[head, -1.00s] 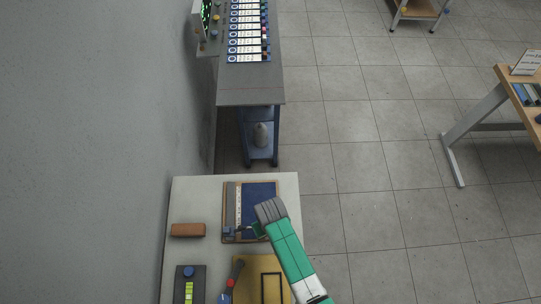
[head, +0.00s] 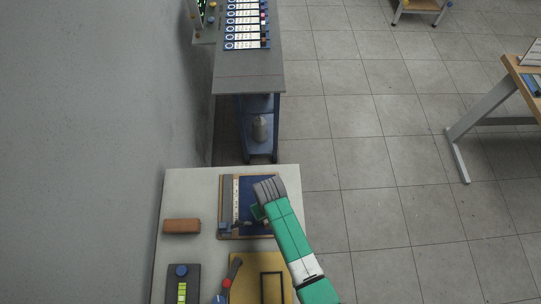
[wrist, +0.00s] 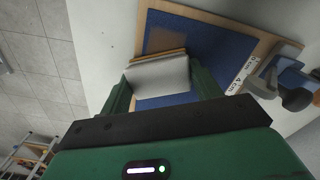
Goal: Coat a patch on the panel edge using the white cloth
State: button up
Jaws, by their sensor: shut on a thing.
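The blue panel (head: 258,190) lies on a wooden board (head: 228,237) on the pale table. It also shows in the wrist view (wrist: 165,102), with a brownish area (wrist: 205,38) on its upper part there. My gripper (head: 260,211) is over the panel in the head view. In the wrist view my gripper (wrist: 160,80) is shut on the white cloth (wrist: 158,74), a pale block with a brown upper edge, between both green fingers. The cloth is over the panel; I cannot tell whether it touches. In the head view my arm hides part of the panel.
A white marked scale (head: 235,200) and a grey-blue clamp-like part (wrist: 290,85) are along one panel side. A brown block (head: 182,226) is left of the board. A grey bench (head: 248,85) stands beyond.

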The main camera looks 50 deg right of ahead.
jog(key=shift+w+d+f+b, duration=0.2)
jog(key=shift+w+d+b, duration=0.85)
jog(key=shift+d+b, duration=0.2)
jog(key=shift+d+f+b, duration=0.1)
jog(key=shift+b, duration=0.3)
jog(key=shift+s+a+r+p, duration=0.55)
jog(key=shift+a+p, duration=0.25)
jog(key=shift+p, duration=0.45)
jog(key=s+a+p, duration=0.4)
jog(key=shift+a+f, duration=0.15)
jog(key=shift+a, duration=0.1)
jog(key=shift+s+a+r+p, duration=0.1)
jog(key=shift+r+p, duration=0.15)
jog(key=shift+p, duration=0.35)
notch_tip(320, 180, up, 7)
jog(key=p, duration=0.6)
jog(key=shift+r, duration=0.15)
